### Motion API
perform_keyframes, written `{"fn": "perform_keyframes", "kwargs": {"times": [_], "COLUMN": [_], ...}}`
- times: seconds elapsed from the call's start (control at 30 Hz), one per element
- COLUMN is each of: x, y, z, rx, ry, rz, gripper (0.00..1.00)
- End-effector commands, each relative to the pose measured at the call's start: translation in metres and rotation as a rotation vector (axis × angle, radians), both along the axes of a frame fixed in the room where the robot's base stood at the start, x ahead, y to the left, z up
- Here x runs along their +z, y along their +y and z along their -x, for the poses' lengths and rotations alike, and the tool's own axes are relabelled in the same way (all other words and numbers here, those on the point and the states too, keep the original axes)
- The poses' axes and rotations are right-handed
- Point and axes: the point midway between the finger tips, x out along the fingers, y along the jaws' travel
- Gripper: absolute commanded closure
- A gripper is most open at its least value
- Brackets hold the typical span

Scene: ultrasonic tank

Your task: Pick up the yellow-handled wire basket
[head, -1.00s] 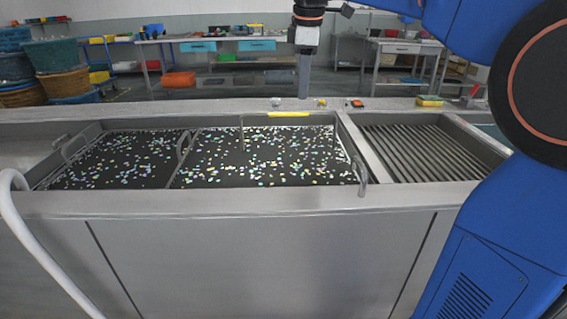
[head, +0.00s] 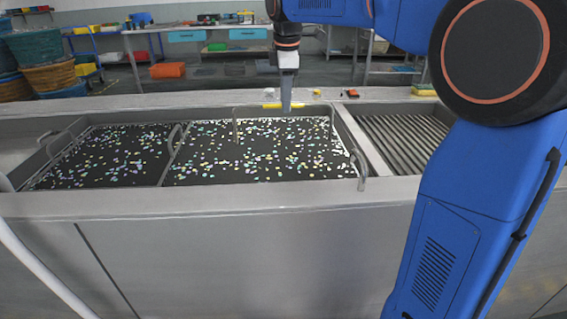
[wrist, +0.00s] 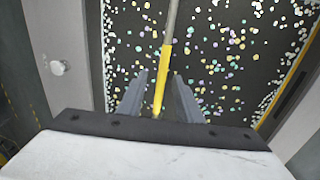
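The yellow-handled wire basket (head: 237,134) sits in the middle bay of the steel tank, with many small coloured pieces showing across its dark floor. Its raised handle carries a yellow grip (head: 270,105) near the tank's back edge. In the wrist view the yellow grip (wrist: 164,68) runs lengthwise between the two fingers. My gripper (wrist: 159,78) is open, with one finger on each side of the grip and visible gaps. In the head view my gripper (head: 287,110) points down at the grip and covers part of it.
Another wire basket (head: 175,140) with similar pieces is on the left. A ribbed bay (head: 400,140) lies to the right. Small items, including a yellow one (head: 424,90), stand on the tank's back ledge. A knob (wrist: 58,68) shows beside the tank opening.

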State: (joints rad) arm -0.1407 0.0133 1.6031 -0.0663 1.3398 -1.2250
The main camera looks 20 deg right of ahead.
Motion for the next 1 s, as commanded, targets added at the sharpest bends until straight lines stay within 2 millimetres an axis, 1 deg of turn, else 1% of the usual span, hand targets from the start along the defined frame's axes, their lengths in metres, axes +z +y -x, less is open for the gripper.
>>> {"fn": "perform_keyframes", "kwargs": {"times": [0.1, 0.27, 0.5, 0.6, 0.73, 0.93, 0.97, 1.0], "x": [-0.011, -0.018, -0.050, -0.059, -0.065, -0.066, -0.066, -0.065], "y": [-0.001, -0.001, 0.000, -0.001, -0.001, -0.001, -0.001, -0.001], "z": [-0.002, -0.003, -0.007, -0.010, -0.011, -0.011, -0.011, -0.011], "rx": [0.000, 0.000, -0.001, -0.001, -0.001, -0.001, -0.001, -0.001], "ry": [0.001, 0.001, 0.003, 0.002, 0.001, 0.001, 0.001, 0.000], "rz": [0.001, 0.000, 0.000, 0.000, 0.000, 0.000, 0.000, 0.000], "gripper": [0.68, 0.68, 0.68, 0.68, 0.68, 0.68, 0.73, 0.82]}}
